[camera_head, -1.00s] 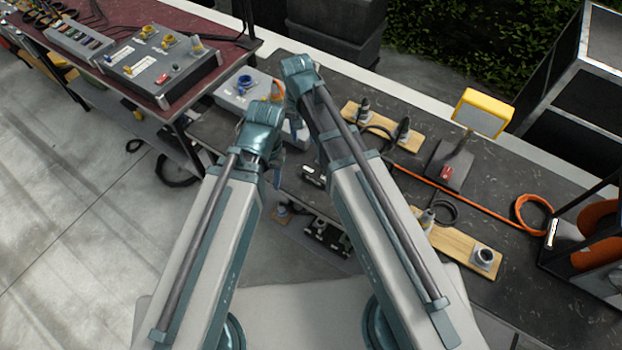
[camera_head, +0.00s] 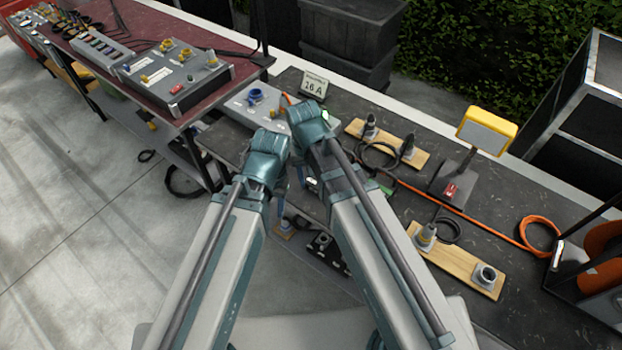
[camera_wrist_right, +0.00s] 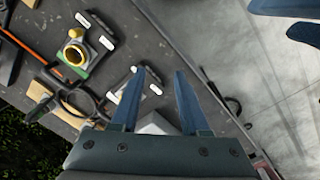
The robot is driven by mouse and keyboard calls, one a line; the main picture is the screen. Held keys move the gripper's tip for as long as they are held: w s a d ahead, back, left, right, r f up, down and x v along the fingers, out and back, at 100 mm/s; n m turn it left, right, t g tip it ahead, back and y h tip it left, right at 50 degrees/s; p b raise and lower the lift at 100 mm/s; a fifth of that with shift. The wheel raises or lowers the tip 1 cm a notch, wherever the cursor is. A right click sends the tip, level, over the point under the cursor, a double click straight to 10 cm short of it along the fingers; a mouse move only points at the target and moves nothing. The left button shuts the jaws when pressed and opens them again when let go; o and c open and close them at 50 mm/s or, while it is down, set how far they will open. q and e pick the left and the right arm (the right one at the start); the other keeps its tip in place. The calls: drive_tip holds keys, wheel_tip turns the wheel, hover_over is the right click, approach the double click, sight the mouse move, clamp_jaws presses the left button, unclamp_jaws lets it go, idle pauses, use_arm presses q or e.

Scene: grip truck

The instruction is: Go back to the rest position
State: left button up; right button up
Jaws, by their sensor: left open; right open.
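My right gripper shows in the right wrist view (camera_wrist_right: 159,72), its two blue fingers apart with nothing held between them. They hang above the dark bench (camera_wrist_right: 170,45) near its edge. In the head view both arms reach forward from the bottom, their wrists close together over the near bench edge. My left gripper (camera_head: 281,200) is mostly hidden below its wrist; only blue slivers show, and no held object is visible. The right gripper is largely hidden behind its arm in that view.
A socket box (camera_head: 255,105) and a 16 A sign (camera_head: 314,86) stand beyond the wrists. Wooden boards with connectors (camera_head: 455,262), an orange cable coil (camera_head: 540,232) and a yellow-topped lamp (camera_head: 487,130) lie right. A red-topped table (camera_head: 105,30) stands left. Floor is open at left.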

drive_tip(key=s+d+f+n+b, duration=0.1)
drive_tip(key=s+f+n+b, duration=0.2)
drive_tip(key=s, duration=0.5)
drive_tip(key=shift+f+n+b, duration=0.3)
drive_tip(key=shift+n, duration=0.1)
idle(0.4)
